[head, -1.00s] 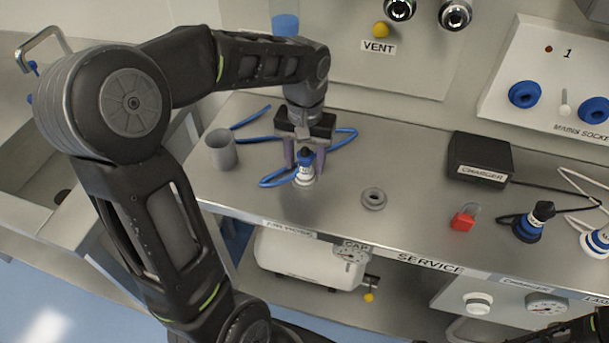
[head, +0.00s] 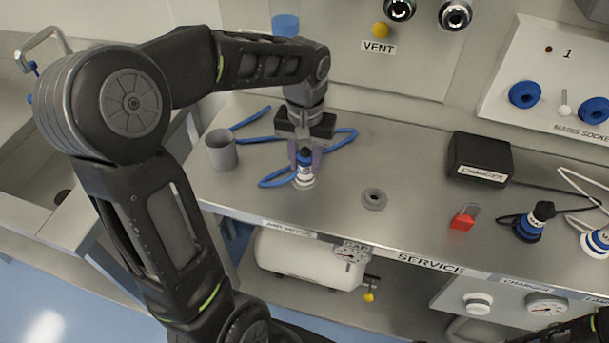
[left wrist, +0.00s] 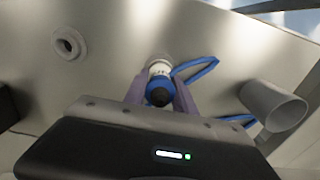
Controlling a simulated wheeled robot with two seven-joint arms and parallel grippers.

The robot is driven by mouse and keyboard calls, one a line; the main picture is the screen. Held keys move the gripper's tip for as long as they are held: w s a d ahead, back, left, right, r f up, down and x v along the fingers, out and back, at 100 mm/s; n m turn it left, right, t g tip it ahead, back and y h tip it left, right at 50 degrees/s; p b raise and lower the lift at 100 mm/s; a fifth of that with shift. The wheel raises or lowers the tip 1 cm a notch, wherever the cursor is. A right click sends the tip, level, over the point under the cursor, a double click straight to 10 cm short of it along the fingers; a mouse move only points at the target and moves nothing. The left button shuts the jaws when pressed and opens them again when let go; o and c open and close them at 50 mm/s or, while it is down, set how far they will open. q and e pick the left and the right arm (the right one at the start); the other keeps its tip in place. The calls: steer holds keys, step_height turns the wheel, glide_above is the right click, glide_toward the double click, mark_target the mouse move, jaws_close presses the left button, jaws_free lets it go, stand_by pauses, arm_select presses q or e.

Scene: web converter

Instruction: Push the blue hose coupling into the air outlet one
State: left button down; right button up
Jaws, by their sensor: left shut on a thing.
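The hose coupling (head: 304,180), white and blue with a black top, stands upright on the steel bench. Its blue hose (head: 275,182) lies in a loop around it. My left gripper (head: 305,160) reaches down from above, its purple fingers shut on the coupling. In the left wrist view the coupling (left wrist: 160,76) is between the fingers (left wrist: 160,92), with blue hose beside it. Two round chrome outlets, one left (head: 399,8) and one right (head: 455,13), are on the back panel at the top edge. Their labels are not in view, so I cannot tell which is one.
A grey cup (head: 221,150) stands left of the coupling and a grey ring (head: 374,199) lies to its right. A black charger (head: 480,158), a red padlock (head: 463,217) and two plugs are further right. A yellow VENT knob (head: 380,29) sticks out of the panel.

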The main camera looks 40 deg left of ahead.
mark_target(305, 154)
arm_select(q)
steer(key=shift+r, duration=0.15)
steer(key=shift+r+p, duration=1.6)
steer(key=shift+r, duration=0.3)
steer(key=shift+r, duration=0.15)
steer(key=shift+r+p, duration=1.6)
steer(key=shift+r, duration=0.3)
steer(key=shift+f, duration=0.1)
